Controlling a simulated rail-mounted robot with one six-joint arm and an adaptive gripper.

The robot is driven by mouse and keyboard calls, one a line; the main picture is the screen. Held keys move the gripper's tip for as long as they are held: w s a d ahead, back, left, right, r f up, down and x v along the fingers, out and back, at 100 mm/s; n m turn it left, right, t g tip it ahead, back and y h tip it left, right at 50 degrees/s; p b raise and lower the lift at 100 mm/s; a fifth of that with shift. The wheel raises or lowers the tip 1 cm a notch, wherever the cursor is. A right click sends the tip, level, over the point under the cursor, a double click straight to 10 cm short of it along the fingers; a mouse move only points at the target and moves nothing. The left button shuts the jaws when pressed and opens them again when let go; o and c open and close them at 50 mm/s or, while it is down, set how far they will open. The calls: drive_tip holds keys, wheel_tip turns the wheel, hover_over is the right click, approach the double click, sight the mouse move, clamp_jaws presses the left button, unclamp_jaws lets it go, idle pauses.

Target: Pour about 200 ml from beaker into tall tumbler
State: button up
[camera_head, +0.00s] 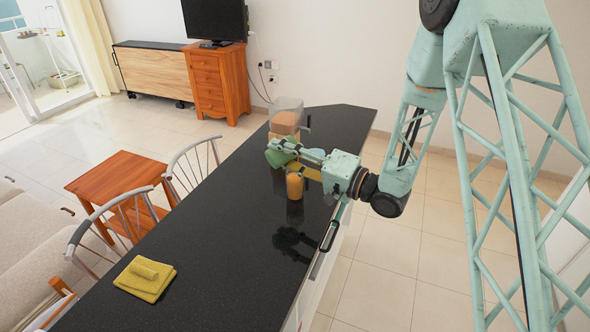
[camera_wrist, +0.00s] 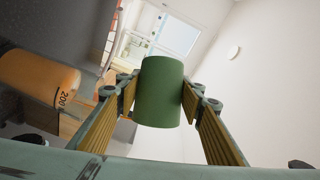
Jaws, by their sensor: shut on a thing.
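My gripper (camera_wrist: 160,103) is shut on a green cylindrical vessel (camera_wrist: 162,92), which I take to be the beaker. In the head view the green vessel (camera_head: 279,155) is held above the dark counter and looks tipped well over. Its mouth and contents cannot be made out. In the head view this orange tumbler (camera_head: 295,186) stands upright on the counter, just below and near my gripper (camera_head: 291,150). I see no clear stream between them.
A clear container with orange-brown contents (camera_head: 285,121) stands farther back on the black counter (camera_head: 225,245). A folded yellow cloth (camera_head: 146,280) lies at the near end. The counter's middle is clear.

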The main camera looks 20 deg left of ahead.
idle(0.5)
drive_tip(key=shift+n, duration=0.4)
drive_tip(key=shift+f+n+h+b, duration=0.45)
drive_tip(key=shift+f+n+h, duration=0.15)
drive_tip(key=shift+n, duration=0.4)
drive_tip(key=shift+s+a+f, duration=0.1)
drive_tip(key=shift+f, duration=0.05)
drive_tip(key=shift+n, duration=0.4)
